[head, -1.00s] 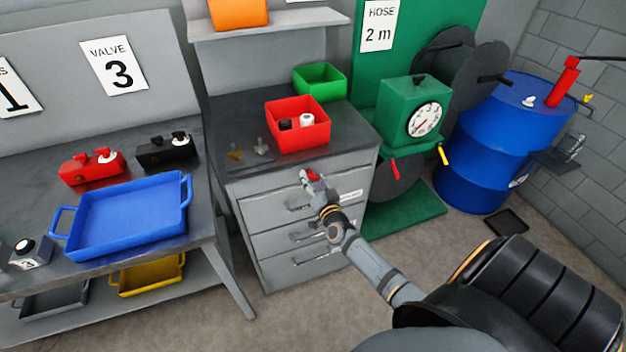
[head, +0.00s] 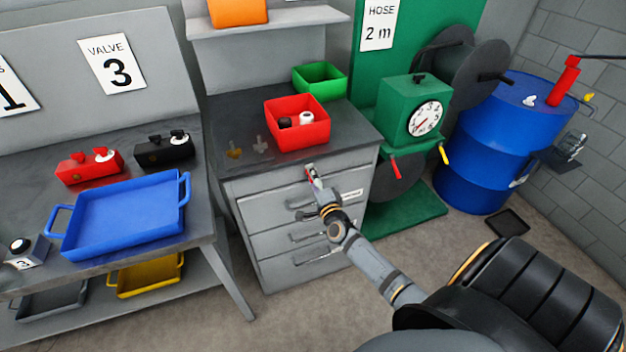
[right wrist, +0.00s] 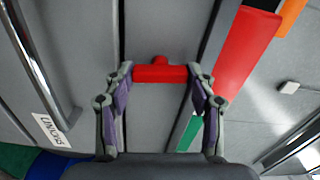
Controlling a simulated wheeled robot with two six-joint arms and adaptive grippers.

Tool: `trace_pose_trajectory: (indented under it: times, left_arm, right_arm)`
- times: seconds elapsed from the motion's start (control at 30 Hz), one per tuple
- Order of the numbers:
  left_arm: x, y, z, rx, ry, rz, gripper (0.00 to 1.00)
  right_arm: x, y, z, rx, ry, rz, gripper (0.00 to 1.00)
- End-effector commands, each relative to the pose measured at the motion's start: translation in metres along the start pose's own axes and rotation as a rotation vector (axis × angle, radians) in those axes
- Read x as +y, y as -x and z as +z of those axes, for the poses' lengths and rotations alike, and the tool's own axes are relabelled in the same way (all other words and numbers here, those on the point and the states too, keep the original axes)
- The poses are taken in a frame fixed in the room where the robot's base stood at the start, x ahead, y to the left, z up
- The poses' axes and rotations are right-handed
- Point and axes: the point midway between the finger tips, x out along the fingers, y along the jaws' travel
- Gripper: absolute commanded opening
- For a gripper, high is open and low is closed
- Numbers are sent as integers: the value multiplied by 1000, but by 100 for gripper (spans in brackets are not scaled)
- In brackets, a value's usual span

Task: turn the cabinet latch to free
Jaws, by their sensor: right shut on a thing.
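The cabinet latch is a small red bar at the top front edge of the grey drawer cabinet (head: 260,200), above the top drawer. It shows as a red bit (head: 311,172) at my right gripper (head: 313,181) in the head view, partly hidden by the fingers. In the right wrist view, the red latch (right wrist: 160,74) has a small round knob at its middle and spans the gap between the fingertips. My right gripper (right wrist: 160,76) is shut on its two ends. My left gripper is not in view.
Drawer handles (head: 309,235) stick out below the latch. A red bin (head: 300,134) with small items and a green bin (head: 320,84) stand on the cabinet top. A green hose-reel stand (head: 410,110) is right of the cabinet, and a workbench with a blue tray (head: 125,222) is left.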

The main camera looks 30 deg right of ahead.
Motion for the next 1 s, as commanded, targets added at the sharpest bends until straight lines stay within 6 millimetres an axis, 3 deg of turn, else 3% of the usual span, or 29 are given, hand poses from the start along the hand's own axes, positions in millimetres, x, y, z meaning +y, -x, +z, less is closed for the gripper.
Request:
trace_pose_trajectory:
  times: [0.3, 0.87, 0.9, 1.0]
  left_arm:
    - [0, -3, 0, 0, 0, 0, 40]
    - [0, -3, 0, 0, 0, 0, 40]
    - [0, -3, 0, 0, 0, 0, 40]
    - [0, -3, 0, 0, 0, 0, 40]
  right_arm:
    - [2, 0, 0, -1, -118, 3, 25]
    - [2, 1, 0, 0, -146, 3, 25]
    - [2, 0, 0, 0, -146, 3, 60]
    - [1, 0, 0, 0, -145, 3, 74]
